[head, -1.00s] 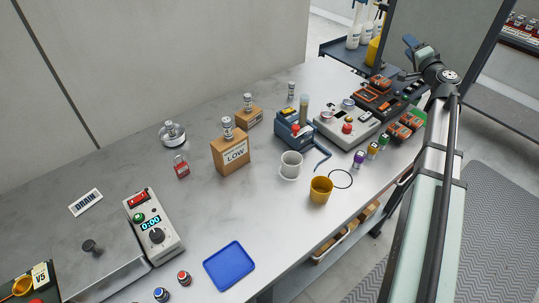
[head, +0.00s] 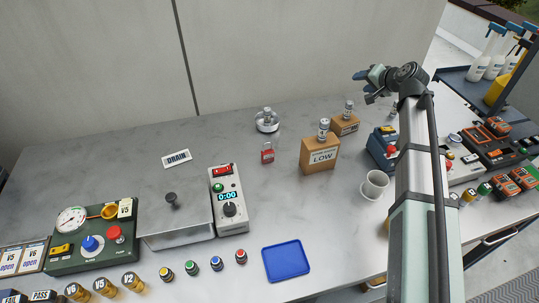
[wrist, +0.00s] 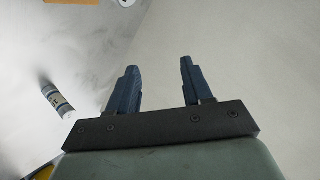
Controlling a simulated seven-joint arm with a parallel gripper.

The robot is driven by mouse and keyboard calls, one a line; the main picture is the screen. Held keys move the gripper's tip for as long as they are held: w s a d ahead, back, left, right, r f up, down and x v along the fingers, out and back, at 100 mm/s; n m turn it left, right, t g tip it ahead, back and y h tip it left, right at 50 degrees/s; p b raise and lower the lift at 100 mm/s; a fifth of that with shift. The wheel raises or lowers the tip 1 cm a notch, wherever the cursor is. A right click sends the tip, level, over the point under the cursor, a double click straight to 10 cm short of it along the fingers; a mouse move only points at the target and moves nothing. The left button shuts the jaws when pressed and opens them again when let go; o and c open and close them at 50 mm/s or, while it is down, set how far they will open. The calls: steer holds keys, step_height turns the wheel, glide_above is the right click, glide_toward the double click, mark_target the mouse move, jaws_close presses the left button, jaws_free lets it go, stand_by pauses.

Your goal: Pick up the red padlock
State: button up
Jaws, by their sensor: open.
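My gripper (head: 362,83) is raised at the upper right of the head view, well above the bench and apart from the padlock. In the wrist view my gripper (wrist: 158,80) shows two dark blue fingers spread apart with nothing between them. The padlock cannot be made out in the wrist view.
A blue tray (head: 286,262) lies at the front. A white cup (head: 374,185) stands right. Bench around the padlock's front is clear.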

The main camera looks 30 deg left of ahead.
steer(key=s+a+f+g+h, duration=0.1)
steer(key=s+a, duration=0.5)
steer(key=a, duration=0.1)
steer(key=s+a+f+n+h, duration=0.1)
steer(key=s+a+h, duration=0.1)
steer(key=s+a, duration=0.4)
steer(key=s+a+f+n+g+h, duration=0.1)
steer(key=s+a+f+h, duration=0.1)
steer(key=s+a, duration=0.4)
steer(key=shift+s+a+f+g, duration=0.1)
steer(key=shift+s+a+g, duration=0.1)
steer(key=shift+a, duration=0.6)
steer(key=shift+s+a+g, duration=0.1)
steer(key=shift+s+a, duration=0.1)
steer(key=shift+a, duration=0.55)
steer(key=s+r+m+h, duration=0.1)
steer(key=s+m+h, duration=0.15)
steer(key=s, duration=0.35)
step_height(320, 180, up, 3)
steer(key=m+g+h, duration=0.1)
steer(key=m+g, duration=0.4)
steer(key=m, duration=0.2)
glide_above(268, 151)
steer(key=shift+s+d+r, duration=0.1)
steer(key=shift+r, duration=0.1)
steer(key=shift+m, duration=0.25)
step_height(268, 151, down, 8)
steer(key=shift+r, duration=0.15)
steer(key=shift+f, duration=3)
steer(key=shift+c, duration=0.5)
